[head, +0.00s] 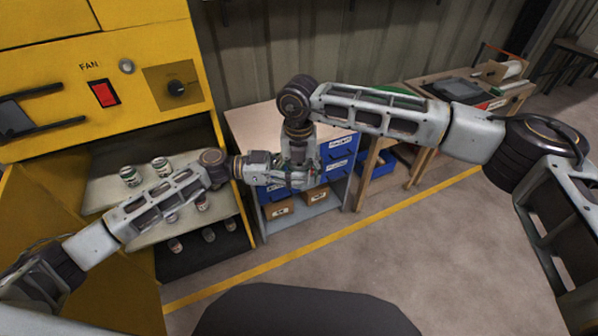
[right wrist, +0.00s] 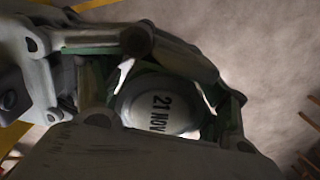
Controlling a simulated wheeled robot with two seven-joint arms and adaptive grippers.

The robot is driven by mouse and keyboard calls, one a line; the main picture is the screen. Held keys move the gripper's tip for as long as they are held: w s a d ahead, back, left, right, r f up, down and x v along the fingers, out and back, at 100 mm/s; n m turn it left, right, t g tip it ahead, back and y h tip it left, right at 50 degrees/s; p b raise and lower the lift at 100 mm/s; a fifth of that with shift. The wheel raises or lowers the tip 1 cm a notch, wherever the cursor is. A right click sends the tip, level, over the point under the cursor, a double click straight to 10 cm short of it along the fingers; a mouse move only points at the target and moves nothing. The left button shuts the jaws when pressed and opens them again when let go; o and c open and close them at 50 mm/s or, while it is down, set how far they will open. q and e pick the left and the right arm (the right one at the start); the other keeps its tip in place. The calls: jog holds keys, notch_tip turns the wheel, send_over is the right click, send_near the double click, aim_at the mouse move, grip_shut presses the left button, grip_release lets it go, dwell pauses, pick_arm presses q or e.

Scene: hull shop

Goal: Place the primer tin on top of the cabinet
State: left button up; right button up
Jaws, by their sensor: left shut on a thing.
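The primer tin (right wrist: 160,108) shows in the right wrist view as a pale round lid marked "21 NOV". In the head view it is mostly hidden among the grippers. My left gripper (head: 272,174), reaching in from the left, is shut on it. My right gripper (head: 302,172) comes down from above and meets the left one. In the right wrist view its fingers (right wrist: 165,75) are spread on both sides of the tin; firm contact cannot be seen. The cabinet (head: 250,122) has a pale top and blue drawers, and stands behind the grippers. Its visible top is bare.
A yellow fan cupboard (head: 120,60) stands open at left, with several tins (head: 160,165) on its shelves. Cardboard boxes (head: 316,194) sit on the cabinet's lower shelf. A wooden workbench (head: 430,100) stands at right. The floor (head: 400,240) in front is clear, crossed by a yellow line.

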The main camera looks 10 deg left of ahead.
jog(key=c, duration=0.9)
pick_arm(q)
jog(key=o, duration=1.3)
pick_arm(e)
jog(key=shift+c, duration=0.7)
pick_arm(q)
jog(key=shift+a, duration=0.2)
jog(key=a, duration=1.1)
jog(key=shift+s+a, duration=0.3)
jog(key=shift+s, duration=0.15)
jog(key=shift+f, duration=0.1)
